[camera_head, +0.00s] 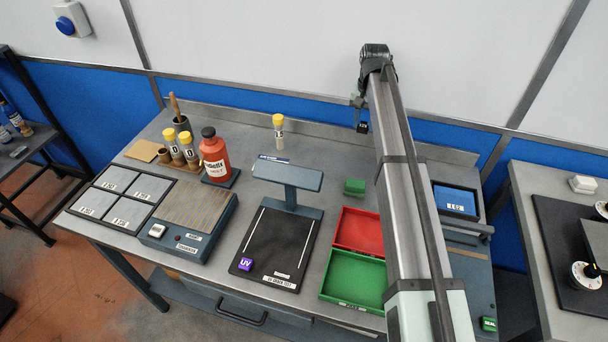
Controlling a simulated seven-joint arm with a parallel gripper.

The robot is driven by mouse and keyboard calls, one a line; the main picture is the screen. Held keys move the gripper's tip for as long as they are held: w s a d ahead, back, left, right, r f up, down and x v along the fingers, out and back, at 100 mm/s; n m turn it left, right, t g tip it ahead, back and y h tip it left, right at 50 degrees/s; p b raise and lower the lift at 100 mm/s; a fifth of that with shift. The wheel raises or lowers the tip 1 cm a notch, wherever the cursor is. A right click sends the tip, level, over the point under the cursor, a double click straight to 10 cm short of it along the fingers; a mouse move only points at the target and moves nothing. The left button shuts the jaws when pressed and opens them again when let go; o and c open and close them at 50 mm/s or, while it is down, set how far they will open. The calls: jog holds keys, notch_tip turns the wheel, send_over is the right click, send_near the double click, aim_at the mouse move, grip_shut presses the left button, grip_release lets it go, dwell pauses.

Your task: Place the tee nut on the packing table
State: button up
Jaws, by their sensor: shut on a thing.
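My gripper (358,102) is high above the back of the bench, in front of the wall. It is small in the picture, and its fingers are shut on a small dark piece with a white label, likely the tee nut (362,127). The label is too small to read surely. The held piece is in the air, apart from the bench. No surface is clearly marked as the packing table. The grey bench (330,165) fills the middle, and another grey table (525,200) stands at the right. My arm hides part of the bench's right side.
A red tray (359,229), a green tray (352,278) and a green block (355,186) lie left of my arm. A blue bin (456,200) is right of it. A T-shaped stand (288,178), red bottle (214,158) and yellow-capped vials (278,123) stand further left. Bare bench shows behind the trays.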

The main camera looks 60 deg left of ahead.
aim_at(358, 155)
jog(key=shift+f, duration=0.15)
jog(key=shift+f, duration=4.85)
jog(key=shift+f, duration=0.15)
jog(key=o, duration=1.1)
notch_tip(358, 155, up, 12)
jog(key=shift+r, duration=0.15)
